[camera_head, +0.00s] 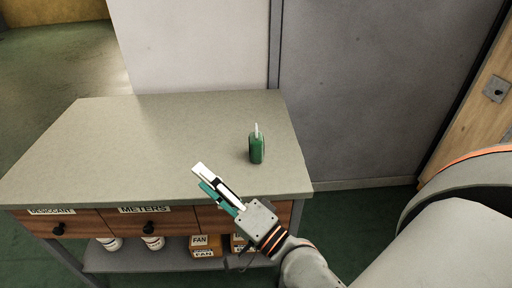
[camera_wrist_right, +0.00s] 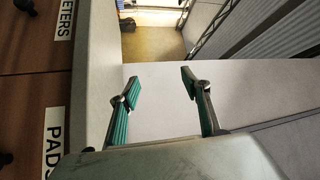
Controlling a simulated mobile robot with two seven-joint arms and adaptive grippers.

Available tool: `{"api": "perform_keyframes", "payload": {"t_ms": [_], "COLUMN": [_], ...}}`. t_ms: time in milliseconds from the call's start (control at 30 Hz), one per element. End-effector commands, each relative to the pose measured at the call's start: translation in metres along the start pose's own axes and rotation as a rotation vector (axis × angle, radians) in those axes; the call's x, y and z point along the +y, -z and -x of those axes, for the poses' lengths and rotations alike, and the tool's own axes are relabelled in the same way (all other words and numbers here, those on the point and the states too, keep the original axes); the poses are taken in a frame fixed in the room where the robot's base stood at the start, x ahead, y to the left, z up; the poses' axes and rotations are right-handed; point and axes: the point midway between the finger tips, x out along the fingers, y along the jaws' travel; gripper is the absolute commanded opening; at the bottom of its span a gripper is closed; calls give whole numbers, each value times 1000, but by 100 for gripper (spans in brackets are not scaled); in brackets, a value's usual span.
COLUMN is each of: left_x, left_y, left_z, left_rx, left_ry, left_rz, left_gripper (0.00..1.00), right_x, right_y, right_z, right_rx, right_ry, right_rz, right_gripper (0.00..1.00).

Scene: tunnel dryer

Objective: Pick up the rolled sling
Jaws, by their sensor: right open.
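The rolled sling (camera_head: 257,148) appears to be the small green upright bundle with a pale tip, standing on the worktop near its right end. My right gripper (camera_head: 205,180) is in front and to the left of it, near the front edge of the worktop, and apart from it. In the right wrist view the two green-padded fingers of the gripper (camera_wrist_right: 160,86) are spread with nothing between them. The sling does not show in that view. My left gripper is not in view.
The grey workbench (camera_head: 110,145) is otherwise bare on top. Its labelled drawers (camera_head: 150,222) face the front, and a lower shelf (camera_head: 130,262) holds white containers (camera_head: 152,242) and cartons (camera_head: 205,246). A grey wall panel (camera_head: 350,90) stands behind and to the right.

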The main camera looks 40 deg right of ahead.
Motion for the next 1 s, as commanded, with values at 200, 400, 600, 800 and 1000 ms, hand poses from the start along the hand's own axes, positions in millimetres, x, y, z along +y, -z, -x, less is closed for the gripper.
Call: {"api": "perform_keyframes", "payload": {"t_ms": [200,400,600,800,1000], "left_x": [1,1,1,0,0], "left_y": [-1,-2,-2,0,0], "left_z": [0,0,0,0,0], "left_rx": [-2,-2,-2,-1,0], "left_ry": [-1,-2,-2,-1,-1], "left_rz": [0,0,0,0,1], "left_gripper": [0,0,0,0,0], "right_x": [-19,24,68,81,88], "right_y": [86,138,148,154,168], "right_z": [-10,2,12,8,-5], "right_rx": [340,635,820,862,862], "right_ry": [208,325,364,370,370], "right_rz": [-670,-1229,-1541,-1606,-1602], "right_gripper": [47,47,47,47,47]}}
